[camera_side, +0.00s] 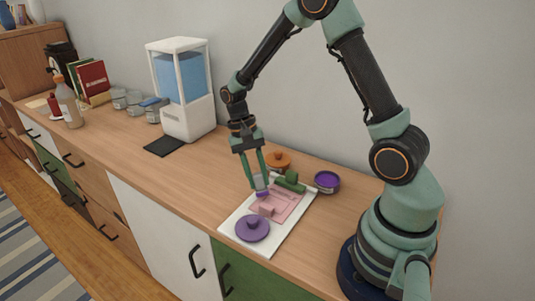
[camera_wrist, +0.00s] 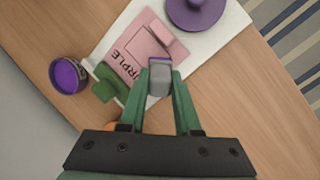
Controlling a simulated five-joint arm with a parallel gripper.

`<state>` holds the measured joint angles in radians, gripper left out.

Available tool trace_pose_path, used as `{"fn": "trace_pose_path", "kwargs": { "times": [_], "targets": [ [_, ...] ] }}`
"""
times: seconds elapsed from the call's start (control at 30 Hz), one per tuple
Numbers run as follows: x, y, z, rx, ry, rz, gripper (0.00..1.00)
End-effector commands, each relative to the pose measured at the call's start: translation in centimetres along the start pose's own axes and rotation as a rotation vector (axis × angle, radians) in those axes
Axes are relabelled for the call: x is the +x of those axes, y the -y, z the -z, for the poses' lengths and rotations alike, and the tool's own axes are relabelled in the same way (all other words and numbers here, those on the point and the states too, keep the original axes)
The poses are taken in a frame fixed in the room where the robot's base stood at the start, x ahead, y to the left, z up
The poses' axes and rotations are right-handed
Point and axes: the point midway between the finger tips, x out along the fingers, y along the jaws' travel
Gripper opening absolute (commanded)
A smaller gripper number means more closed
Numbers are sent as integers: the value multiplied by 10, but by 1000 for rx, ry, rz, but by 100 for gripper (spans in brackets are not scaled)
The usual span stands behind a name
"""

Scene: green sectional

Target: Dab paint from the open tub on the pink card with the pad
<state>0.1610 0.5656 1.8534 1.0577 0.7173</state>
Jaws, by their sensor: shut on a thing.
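My gripper (camera_side: 260,182) is shut on a small grey pad (camera_wrist: 159,82) with a purple end; the gripper also shows in the wrist view (camera_wrist: 160,76). The pad is over the pink card (camera_side: 287,204), near its edge; whether it touches cannot be told. The card also shows in the wrist view (camera_wrist: 127,60), with dark letters, partly hidden, ending in "RPLE". The open tub (camera_side: 327,181) holds purple paint and stands right of the card in the side view; it is at the left in the wrist view (camera_wrist: 68,75).
A white sheet (camera_side: 284,236) lies under the card. A pink block (camera_side: 266,209), a purple knobbed disc (camera_side: 252,230) and a green block (camera_side: 291,182) are on or beside it. An orange knobbed piece (camera_side: 278,160) is behind. A water dispenser (camera_side: 181,90) stands back left. The counter front-left is clear.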

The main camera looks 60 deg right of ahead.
Motion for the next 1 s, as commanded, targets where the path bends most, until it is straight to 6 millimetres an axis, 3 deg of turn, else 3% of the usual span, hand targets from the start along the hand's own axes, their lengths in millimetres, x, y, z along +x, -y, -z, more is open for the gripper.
{"fn": "trace_pose_path", "kwargs": {
  "times": [0.07, 0.9, 1.0],
  "targets": [
    [-2, 2, 5, 2, 0, 2, 0],
    [24, -55, -42, 1, 8, 14, 0],
    [24, -55, -42, 0, 7, 15, 0]
  ]
}}
